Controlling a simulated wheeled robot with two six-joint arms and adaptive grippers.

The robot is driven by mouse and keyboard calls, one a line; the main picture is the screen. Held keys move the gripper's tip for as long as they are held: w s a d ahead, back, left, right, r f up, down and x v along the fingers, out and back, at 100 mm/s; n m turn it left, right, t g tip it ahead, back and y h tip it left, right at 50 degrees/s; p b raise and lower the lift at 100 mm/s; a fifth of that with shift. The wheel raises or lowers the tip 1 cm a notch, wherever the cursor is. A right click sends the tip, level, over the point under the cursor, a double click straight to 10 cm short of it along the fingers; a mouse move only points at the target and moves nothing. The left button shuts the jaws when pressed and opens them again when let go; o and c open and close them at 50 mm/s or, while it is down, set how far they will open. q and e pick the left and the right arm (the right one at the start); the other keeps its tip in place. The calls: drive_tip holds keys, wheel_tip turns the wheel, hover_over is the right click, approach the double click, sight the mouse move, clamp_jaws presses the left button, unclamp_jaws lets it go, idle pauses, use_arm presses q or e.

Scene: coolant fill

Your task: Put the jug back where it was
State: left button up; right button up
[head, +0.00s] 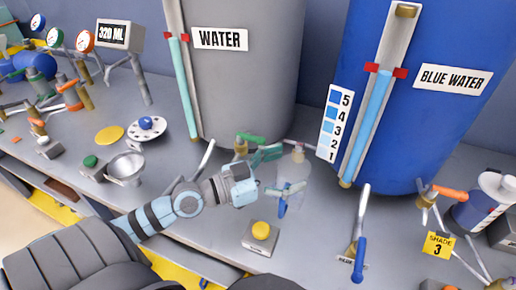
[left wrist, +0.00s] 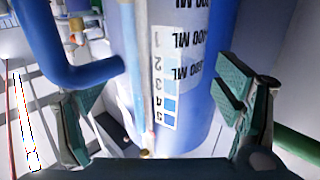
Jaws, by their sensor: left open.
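The clear jug (head: 295,168) stands on the grey bench below the front of the two tanks in the head view. It is see-through, so its outline is faint. In the left wrist view the jug (left wrist: 196,100) fills the middle, with upside-down ML markings and a thick blue handle (left wrist: 75,72) on the left. My left gripper (head: 276,172) is at the jug in the head view. Its teal-padded fingers (left wrist: 160,100) are open on either side of the jug in the left wrist view; I cannot tell whether they touch it. My right gripper is not in view.
The grey WATER tank (head: 250,85) and the BLUE WATER tank (head: 430,110) stand behind. A yellow button (head: 261,230) is in front of the jug. A blue-handled lever (head: 359,260) is to the right. A metal funnel cup (head: 126,167) is to the left.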

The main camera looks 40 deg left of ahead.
use_arm(q)
drive_tip(key=v, duration=0.4)
drive_tip(key=shift+s+f, duration=0.1)
drive_tip(key=shift+f, duration=0.05)
drive_tip(key=p+v, duration=0.3)
drive_tip(key=v, duration=0.3)
drive_tip(key=shift+s+a+r, duration=0.15)
drive_tip(key=shift+r, duration=0.05)
